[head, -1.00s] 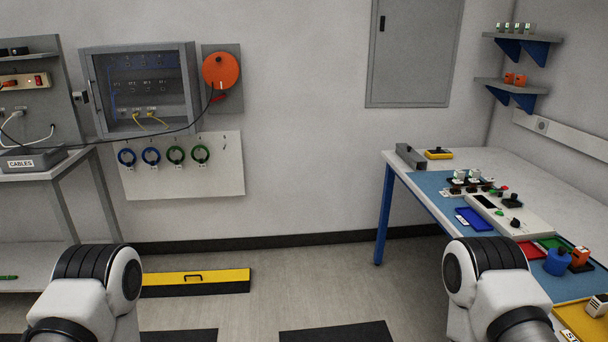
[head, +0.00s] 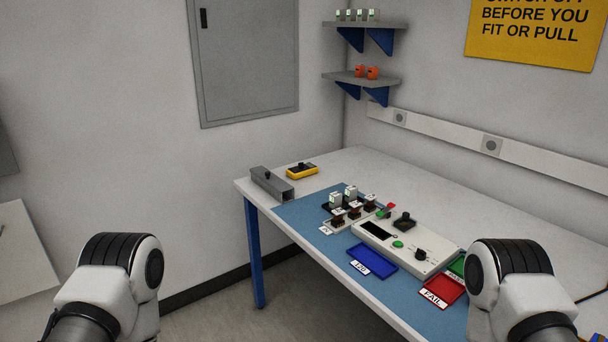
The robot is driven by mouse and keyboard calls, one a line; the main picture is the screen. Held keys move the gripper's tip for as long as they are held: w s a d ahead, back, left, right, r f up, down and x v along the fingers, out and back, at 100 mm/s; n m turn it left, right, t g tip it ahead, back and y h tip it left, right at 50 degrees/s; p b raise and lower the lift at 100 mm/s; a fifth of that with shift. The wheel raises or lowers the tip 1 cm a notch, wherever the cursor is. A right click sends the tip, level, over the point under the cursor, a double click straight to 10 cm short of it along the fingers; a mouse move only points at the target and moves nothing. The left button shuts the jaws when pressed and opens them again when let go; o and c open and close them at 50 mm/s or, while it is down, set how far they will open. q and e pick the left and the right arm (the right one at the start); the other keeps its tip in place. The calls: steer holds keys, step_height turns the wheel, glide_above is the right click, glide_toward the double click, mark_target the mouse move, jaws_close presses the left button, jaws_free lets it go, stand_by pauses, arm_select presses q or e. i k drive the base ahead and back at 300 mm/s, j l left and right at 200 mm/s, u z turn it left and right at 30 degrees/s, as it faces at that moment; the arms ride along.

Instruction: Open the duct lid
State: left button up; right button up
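A grey, long box-shaped duct (head: 271,185) with a small black knob on its top lies at the far left corner of the bench. Its lid looks shut, and its near end shows dark. Neither of my grippers is in view. Only white and black links of my left and right arms show at the bottom corners, well apart from the duct.
The bench (head: 350,165) carries a yellow-and-black device (head: 302,171), a white test unit (head: 408,248), a blue tray (head: 372,262) and a red FAIL tray (head: 444,291). Wall shelves (head: 365,79) hang above. The bench's far right side has free room.

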mark_target(279, 185)
steer(key=i+j+z, duration=0.1)
steer(key=z, duration=0.3)
steer(key=i+j+z, duration=0.1)
steer(key=j+z, duration=0.45)
steer(key=z, duration=0.3)
steer(key=j+z, duration=0.4)
steer(key=i+l, duration=0.05)
steer(key=l, duration=0.05)
